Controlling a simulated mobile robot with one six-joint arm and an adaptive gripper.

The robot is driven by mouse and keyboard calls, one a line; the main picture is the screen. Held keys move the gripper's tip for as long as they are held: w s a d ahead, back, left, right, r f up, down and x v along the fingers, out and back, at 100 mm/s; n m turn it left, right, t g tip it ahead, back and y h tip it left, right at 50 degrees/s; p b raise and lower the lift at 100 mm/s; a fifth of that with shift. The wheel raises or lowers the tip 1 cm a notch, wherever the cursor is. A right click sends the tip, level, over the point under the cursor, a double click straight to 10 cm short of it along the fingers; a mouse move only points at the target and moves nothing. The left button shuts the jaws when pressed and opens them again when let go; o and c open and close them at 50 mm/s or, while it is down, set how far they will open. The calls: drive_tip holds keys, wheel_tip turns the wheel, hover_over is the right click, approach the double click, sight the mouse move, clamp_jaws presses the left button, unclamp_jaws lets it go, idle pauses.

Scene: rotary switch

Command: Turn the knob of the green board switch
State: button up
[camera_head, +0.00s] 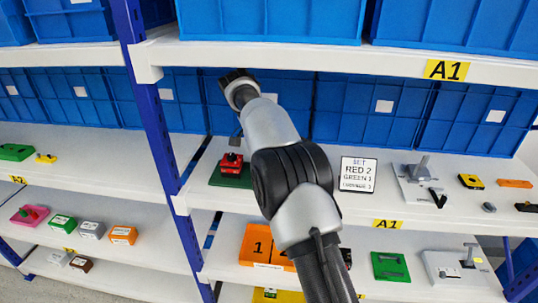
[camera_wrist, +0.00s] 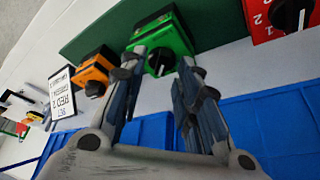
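The green board (camera_head: 228,182) lies on the middle shelf, partly hidden behind my arm in the head view. In the wrist view the board (camera_wrist: 100,38) carries a red switch (camera_wrist: 268,18), a green switch (camera_wrist: 176,38) and an orange switch (camera_wrist: 96,68), each with a black knob. My gripper (camera_wrist: 165,66) is open, its two fingers on either side of the green switch's knob (camera_wrist: 158,62), with visible gaps. Contact cannot be seen. In the head view the red switch (camera_head: 231,160) shows left of my arm; my fingertips are hidden there.
A white sign (camera_head: 358,175) reads "SET RED 2 GREEN 1", its last line blurred. Blue bins (camera_head: 370,108) line the shelf's back. A grey fixture (camera_head: 420,180) and small yellow and orange items are at right. The upper shelf edge (camera_head: 300,55) runs above my arm.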

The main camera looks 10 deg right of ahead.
drive_tip(key=shift+f, duration=0.2)
clamp_jaws()
idle(0.3)
